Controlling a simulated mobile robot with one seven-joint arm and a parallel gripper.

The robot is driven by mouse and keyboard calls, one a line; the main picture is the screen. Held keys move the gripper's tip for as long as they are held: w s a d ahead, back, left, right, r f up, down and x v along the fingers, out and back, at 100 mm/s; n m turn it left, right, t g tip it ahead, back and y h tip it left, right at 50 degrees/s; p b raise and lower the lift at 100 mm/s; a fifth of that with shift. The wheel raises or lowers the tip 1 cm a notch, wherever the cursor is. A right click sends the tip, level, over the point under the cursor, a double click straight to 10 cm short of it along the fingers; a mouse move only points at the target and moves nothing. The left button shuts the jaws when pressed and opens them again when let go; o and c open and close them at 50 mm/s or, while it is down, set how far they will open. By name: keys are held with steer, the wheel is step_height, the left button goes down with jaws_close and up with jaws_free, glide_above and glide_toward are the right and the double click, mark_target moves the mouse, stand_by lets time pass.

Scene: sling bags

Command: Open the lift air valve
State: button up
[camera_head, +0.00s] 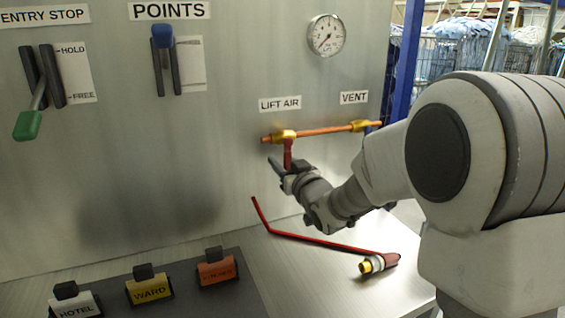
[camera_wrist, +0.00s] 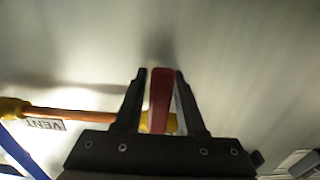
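The lift air valve (camera_head: 284,134) is a brass body on a copper pipe, under the LIFT AIR label (camera_head: 280,103). Its red handle (camera_head: 288,152) hangs straight down, across the pipe. My gripper (camera_head: 281,170) is at the lower end of this handle. In the wrist view, the red handle (camera_wrist: 160,98) stands between the two fingers of my gripper (camera_wrist: 160,76). The fingers lie close on both sides of it; whether they press on it is not clear. Part of the brass body shows behind the right finger.
The pipe runs right to a brass fitting (camera_head: 358,126) under the VENT label (camera_head: 354,97). A loose red-handled bar (camera_head: 325,242) lies on the metal bench below. A gauge (camera_head: 326,35) and two levers are on the panel. Several labelled blocks stand at the front left.

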jaws_close()
stand_by(1.1)
